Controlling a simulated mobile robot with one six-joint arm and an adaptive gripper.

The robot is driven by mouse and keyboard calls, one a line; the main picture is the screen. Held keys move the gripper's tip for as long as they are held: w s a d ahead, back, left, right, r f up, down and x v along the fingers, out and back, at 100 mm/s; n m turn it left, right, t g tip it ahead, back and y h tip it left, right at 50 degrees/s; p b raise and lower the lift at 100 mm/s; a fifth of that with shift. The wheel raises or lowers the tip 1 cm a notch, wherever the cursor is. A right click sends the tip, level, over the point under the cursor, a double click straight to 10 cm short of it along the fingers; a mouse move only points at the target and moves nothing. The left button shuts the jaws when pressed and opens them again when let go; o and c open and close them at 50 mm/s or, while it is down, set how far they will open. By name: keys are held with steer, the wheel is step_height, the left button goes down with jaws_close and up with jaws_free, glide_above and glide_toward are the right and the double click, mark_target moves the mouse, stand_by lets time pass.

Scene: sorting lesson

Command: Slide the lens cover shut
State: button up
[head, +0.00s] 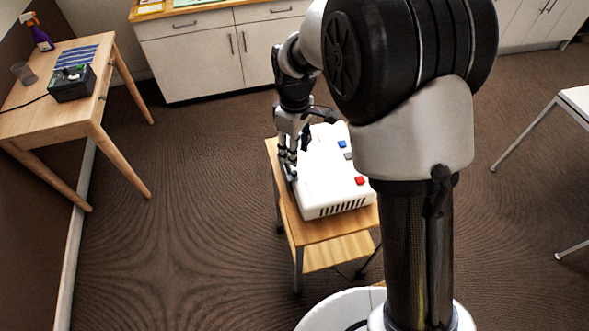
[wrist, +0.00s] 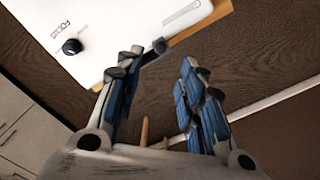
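A white projector-like device (head: 335,178) lies on a small wooden stand, with blue, grey and red buttons on top. My gripper (head: 288,158) points down at its left side. In the wrist view the device (wrist: 120,30) fills the top left, with a black knob marked FOCUS (wrist: 72,46). A small dark tab (wrist: 159,46) shows at its edge, near the left fingertip; I cannot tell whether they touch or whether it is the lens cover's. My gripper (wrist: 160,64) is open, with floor visible between its blue-padded fingers. The lens itself is hidden.
The wooden stand (head: 312,229) is small, with bare floor around it. A wooden table (head: 88,90) at the left holds a black box (head: 72,84), a cup and a spray bottle. White cabinets (head: 190,55) stand behind. A white table (head: 577,100) is at the right.

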mark_target(294, 172)
step_height(294, 172, down, 9)
steer(key=shift+r+b, duration=0.15)
steer(key=shift+b, duration=0.9)
steer(key=shift+c, duration=0.5)
jaws_close()
